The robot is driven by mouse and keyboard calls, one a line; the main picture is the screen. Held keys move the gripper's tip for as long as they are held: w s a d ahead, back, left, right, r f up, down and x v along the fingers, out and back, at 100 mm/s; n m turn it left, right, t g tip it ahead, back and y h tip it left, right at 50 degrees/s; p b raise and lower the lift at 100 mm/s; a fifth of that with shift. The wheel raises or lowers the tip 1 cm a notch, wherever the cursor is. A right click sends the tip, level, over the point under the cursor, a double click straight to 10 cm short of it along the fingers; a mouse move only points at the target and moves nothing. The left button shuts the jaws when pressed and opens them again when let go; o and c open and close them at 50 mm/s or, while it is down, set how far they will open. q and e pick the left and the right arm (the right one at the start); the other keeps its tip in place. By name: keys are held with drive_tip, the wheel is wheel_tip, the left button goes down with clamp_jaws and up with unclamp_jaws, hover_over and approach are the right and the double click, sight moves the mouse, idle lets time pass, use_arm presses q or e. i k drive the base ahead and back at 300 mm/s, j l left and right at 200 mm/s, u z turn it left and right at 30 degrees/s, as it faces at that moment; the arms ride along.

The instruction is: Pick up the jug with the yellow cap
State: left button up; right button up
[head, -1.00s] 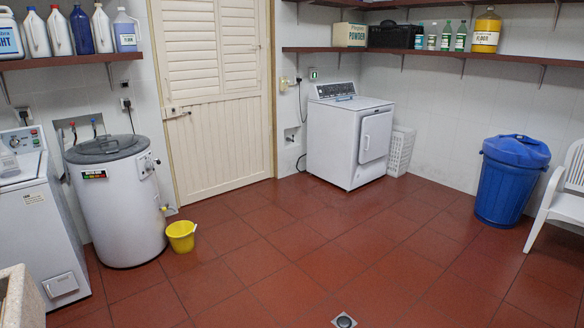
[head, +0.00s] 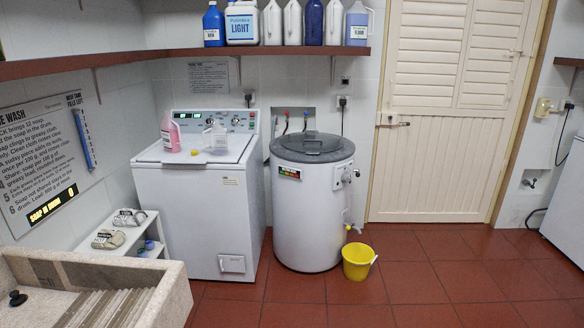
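Two vessels stand on the white top-loading washer (head: 205,200): a pink bottle (head: 170,135) and a pale, see-through jug (head: 217,141). A small yellow item (head: 195,152) lies on the lid between them; it is too small to tell whether it is a cap. On the shelf above stand a blue bottle (head: 213,28), a white jug marked LIGHT (head: 241,27), several white or dark blue bottles (head: 313,24) and a pale blue jug (head: 358,26). Most of their tops are cut off, so I cannot tell which has a yellow cap. Neither gripper shows.
A round white tank (head: 311,215) stands right of the washer, with a yellow bucket (head: 358,263) on the floor. A stone sink (head: 175,290) with a ribbed board fills the lower left. A small white rack (head: 120,235) stands behind it. The red tiled floor (head: 450,280) is open at right.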

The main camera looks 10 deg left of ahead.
sight(218, 146)
drive_tip(key=i+u, duration=0.2)
drive_tip(key=i, duration=1.55)
